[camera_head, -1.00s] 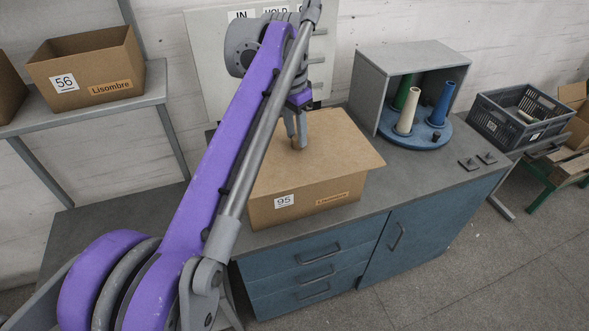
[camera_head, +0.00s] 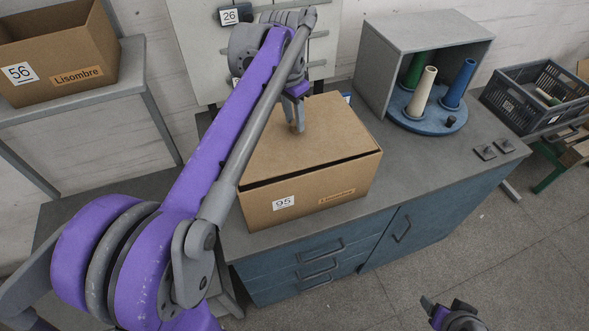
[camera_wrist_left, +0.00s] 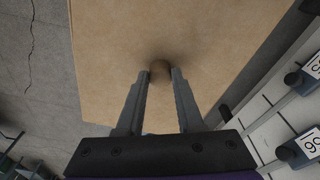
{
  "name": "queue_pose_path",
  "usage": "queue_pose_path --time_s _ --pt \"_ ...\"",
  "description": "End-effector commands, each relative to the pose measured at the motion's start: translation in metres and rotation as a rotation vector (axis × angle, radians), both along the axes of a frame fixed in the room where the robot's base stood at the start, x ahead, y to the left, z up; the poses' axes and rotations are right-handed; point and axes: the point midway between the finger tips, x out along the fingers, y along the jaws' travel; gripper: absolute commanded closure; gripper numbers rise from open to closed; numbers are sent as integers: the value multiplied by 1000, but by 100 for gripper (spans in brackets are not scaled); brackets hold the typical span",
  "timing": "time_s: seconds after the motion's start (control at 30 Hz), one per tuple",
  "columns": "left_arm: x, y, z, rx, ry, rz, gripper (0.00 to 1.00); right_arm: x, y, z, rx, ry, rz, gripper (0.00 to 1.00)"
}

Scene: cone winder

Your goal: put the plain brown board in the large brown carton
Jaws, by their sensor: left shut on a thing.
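The plain brown board (camera_head: 335,138) lies level across the opening of the large brown carton (camera_head: 345,180), which is marked 95 and Lisombre. A dark gap shows between the board's front edge and the carton's front rim. I cannot tell whether the board rests or hangs there. My left gripper (camera_head: 298,128) points down at the board from above. In the left wrist view its fingers (camera_wrist_left: 160,74) are shut on a small round brown knob (camera_wrist_left: 160,70) on the board (camera_wrist_left: 215,40). My right gripper (camera_head: 448,312) shows only partly at the bottom edge, away from the carton.
The carton stands on a grey bench (camera_head: 400,165) with blue doors. A grey hood (camera_head: 425,45) and a blue disc (camera_head: 430,122) with cones stand to the right. A grey crate (camera_head: 530,105) is beyond. Another carton (camera_head: 60,50), marked 56, is on the left shelf.

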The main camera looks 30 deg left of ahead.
Motion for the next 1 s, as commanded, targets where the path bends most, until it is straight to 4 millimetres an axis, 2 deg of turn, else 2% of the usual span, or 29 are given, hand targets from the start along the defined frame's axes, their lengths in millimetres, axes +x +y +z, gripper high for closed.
queue_pose_path --time_s 0.03,0.1,0.5,0.6,0.77,1.0 --pt "0 0 -16 0 1 0 100 -1 0 -2 0 2 0 30" --pt "0 0 -35 0 1 0 100 -2 0 -4 0 3 0 30" --pt "0 0 -137 0 0 0 100 -5 0 -13 0 10 0 30" --pt "1 0 -152 0 0 0 100 -5 0 -14 0 10 0 30" --pt "1 0 -164 0 0 0 100 -5 0 -14 0 11 0 30" --pt "1 0 -195 0 0 0 100 -7 0 -17 0 13 0 30"
